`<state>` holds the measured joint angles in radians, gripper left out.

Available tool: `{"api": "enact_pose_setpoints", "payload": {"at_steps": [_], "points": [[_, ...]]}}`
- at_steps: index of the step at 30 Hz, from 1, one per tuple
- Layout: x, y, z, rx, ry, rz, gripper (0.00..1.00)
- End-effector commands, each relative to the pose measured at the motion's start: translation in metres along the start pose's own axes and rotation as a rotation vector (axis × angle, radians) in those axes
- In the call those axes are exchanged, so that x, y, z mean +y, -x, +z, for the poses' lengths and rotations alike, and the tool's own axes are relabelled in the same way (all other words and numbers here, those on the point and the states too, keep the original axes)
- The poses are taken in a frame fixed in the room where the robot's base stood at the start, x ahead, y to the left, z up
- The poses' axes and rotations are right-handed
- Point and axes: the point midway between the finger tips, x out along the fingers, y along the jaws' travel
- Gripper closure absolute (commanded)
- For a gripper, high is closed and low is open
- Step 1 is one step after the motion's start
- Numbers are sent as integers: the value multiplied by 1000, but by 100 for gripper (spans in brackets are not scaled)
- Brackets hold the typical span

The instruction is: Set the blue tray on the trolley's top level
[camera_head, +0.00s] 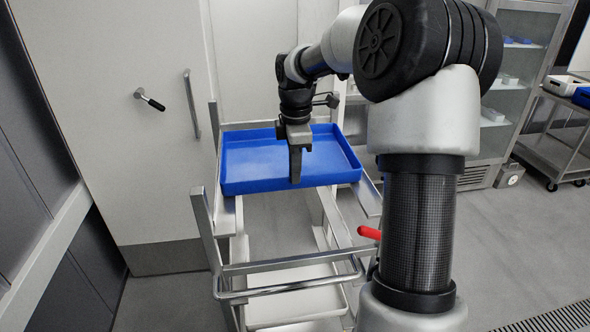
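The blue tray (255,160) is empty and roughly level at the far part of the metal trolley (290,264). It lies over the trolley's upper side rails; I cannot tell whether it rests on them or is held just above. My gripper (295,178) points down in front of the tray's interior, its tip at the tray's near wall. The fingers show edge-on as one dark shape, so I cannot tell whether they are shut on the rim. Part of the tray is hidden behind the gripper.
A white tray (295,308) lies on a lower level of the trolley. A red handle (369,232) sticks out beside my arm. A pale door with a handle (150,99) stands at the left. A glass cabinet (515,75) and another trolley (557,155) stand at the right. Floor at right is clear.

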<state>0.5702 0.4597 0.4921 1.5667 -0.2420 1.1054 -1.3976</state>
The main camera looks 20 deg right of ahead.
Motion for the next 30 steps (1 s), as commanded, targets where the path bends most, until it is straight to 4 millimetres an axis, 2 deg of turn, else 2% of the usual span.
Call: {"api": "enact_pose_setpoints", "payload": {"at_steps": [7, 9, 11, 20, 30], "points": [[0, -5, 0, 0, 0, 3, 100], [0, -4, 0, 0, 0, 3, 84], [0, -4, 0, 0, 0, 3, 74], [-1, -4, 0, 0, 0, -2, 74], [2, 27, 0, 0, 0, -1, 74]]}}
